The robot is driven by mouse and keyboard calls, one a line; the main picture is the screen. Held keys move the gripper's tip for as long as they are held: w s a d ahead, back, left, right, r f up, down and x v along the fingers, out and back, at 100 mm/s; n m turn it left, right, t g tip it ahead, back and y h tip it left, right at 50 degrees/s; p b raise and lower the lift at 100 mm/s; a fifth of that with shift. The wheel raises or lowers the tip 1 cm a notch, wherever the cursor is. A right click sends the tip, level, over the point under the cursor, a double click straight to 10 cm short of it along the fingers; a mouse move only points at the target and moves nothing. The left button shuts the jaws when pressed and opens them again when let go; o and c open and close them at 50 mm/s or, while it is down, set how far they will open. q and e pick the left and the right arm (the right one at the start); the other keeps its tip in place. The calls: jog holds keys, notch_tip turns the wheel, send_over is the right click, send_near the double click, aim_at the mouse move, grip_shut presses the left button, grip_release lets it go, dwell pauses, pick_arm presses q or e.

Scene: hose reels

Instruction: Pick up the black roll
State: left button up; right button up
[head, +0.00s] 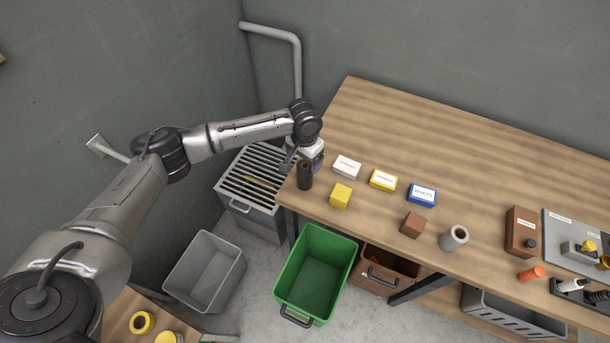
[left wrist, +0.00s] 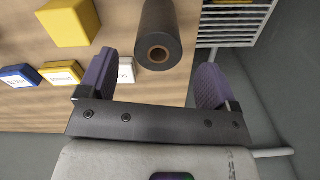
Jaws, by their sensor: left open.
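The black roll (head: 305,174) stands upright at the left end of the wooden table (head: 420,135) in the head view. In the left wrist view the black roll (left wrist: 160,38) shows its open end with a brown core, just beyond the fingers and roughly between them. My left gripper (left wrist: 158,82) is open, with purple-grey finger pads on either side and nothing between them. In the head view my left gripper (head: 312,160) is right behind the roll; its fingers are partly hidden. I cannot tell whether it touches the roll. My right gripper is not in view.
A yellow block (head: 341,196), a white box (head: 347,167), a yellow box (head: 383,180) and a blue box (head: 422,194) lie nearby. A brown block (head: 412,225) and grey cylinder (head: 454,238) stand further right. A green bin (head: 318,273) is below the edge.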

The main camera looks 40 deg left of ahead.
aim_at(305, 165)
pick_arm(q)
jog(key=shift+w+d+f, duration=0.1)
jog(key=shift+f, duration=3.15)
jog(key=c, duration=1.1)
